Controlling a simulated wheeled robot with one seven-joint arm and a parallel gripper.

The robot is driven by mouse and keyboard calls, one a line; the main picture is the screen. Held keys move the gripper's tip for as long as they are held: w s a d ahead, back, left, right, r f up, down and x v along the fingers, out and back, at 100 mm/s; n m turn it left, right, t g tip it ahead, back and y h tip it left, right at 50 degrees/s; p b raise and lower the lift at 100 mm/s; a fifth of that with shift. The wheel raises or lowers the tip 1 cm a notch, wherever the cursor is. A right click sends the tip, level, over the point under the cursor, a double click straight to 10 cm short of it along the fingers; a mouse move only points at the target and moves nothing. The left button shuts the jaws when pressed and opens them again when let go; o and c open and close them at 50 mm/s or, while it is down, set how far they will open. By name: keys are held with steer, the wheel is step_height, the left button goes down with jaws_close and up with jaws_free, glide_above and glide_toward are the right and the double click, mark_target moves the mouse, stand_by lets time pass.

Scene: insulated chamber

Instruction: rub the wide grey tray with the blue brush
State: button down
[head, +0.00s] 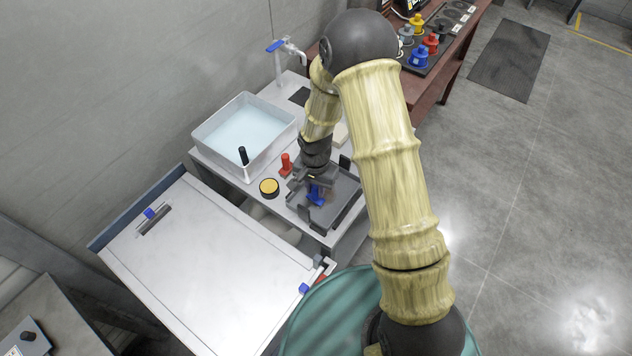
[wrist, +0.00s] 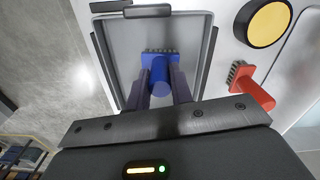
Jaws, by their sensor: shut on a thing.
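My gripper (head: 314,191) is shut on the blue brush (head: 317,197), over the wide grey tray (head: 346,207) on the white counter. In the wrist view the blue brush (wrist: 160,72) sits between the two fingers (wrist: 161,88), its dark bristles towards the far part of the tray (wrist: 125,42). The brush is within the tray's outline; I cannot tell whether the bristles touch its floor. My arm and gripper hide part of the tray in the head view.
A red brush (head: 286,164) and a round yellow-topped tin (head: 269,187) stand left of the tray. A broad white table (head: 205,265) lies at lower left, mostly clear, with a squeegee (head: 154,220).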

steer(key=shift+s+a, duration=0.25)
steer(key=shift+s, duration=0.05)
step_height(320, 180, up, 6)
steer(key=p, duration=0.3)
steer(key=shift+a+p, duration=0.1)
steer(key=shift+p, duration=0.25)
steer(key=shift+s+r+p, duration=0.1)
steer(key=shift+r+p, duration=0.6)
steer(key=shift+r, duration=0.25)
steer(key=shift+s, duration=0.1)
